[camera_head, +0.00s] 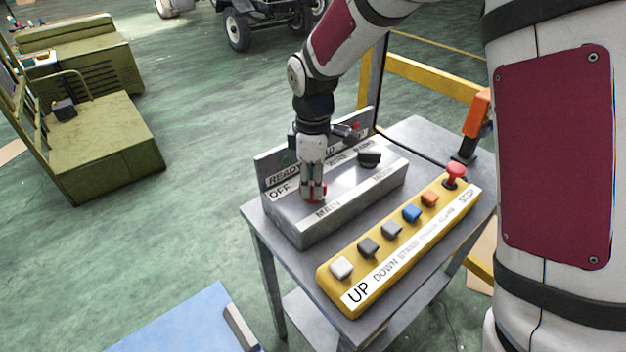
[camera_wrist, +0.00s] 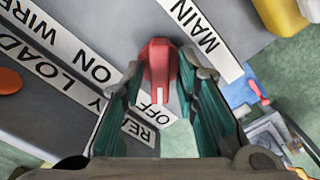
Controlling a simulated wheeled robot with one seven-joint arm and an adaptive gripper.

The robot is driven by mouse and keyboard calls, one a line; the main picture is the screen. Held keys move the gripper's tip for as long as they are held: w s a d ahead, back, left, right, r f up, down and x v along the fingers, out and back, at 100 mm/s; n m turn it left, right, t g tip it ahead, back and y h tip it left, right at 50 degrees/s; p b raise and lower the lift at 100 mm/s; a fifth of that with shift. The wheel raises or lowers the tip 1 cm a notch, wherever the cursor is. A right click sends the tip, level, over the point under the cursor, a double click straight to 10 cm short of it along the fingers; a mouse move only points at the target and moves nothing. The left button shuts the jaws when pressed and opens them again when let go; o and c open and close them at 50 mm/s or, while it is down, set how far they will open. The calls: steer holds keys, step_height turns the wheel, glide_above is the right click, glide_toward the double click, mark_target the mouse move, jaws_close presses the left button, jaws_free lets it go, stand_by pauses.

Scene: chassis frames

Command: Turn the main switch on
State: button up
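The main switch is a red knob (camera_head: 315,190) on the sloped grey box, between the OFF label and the MAIN label. In the wrist view the knob (camera_wrist: 159,68) has a white mark at the end towards the OFF label (camera_wrist: 158,104). My gripper (camera_head: 312,184) reaches down onto the knob from above. In the wrist view the fingers (camera_wrist: 160,75) stand on both sides of the knob and appear to press against it. The ON label (camera_wrist: 97,72) lies to the left of the knob. The gripper hides part of the knob in the head view.
A black knob (camera_head: 369,158) sits farther right on the grey box (camera_head: 345,205). A yellow panel (camera_head: 330,285) with several coloured buttons and a red stop button (camera_head: 455,171) lies in front. Both rest on a grey table (camera_head: 425,135). An orange-handled device stands at the table's back right.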

jaws_close()
steer(key=shift+m, duration=0.4)
steer(key=m, duration=0.7)
steer(key=shift+r+m+p, duration=0.1)
steer(key=shift+m+p, duration=0.2)
steer(key=m+p, duration=0.1)
steer(key=m, duration=0.4)
steer(key=m+p, duration=0.1)
steer(key=m, duration=0.3)
steer(key=shift+m, duration=0.4)
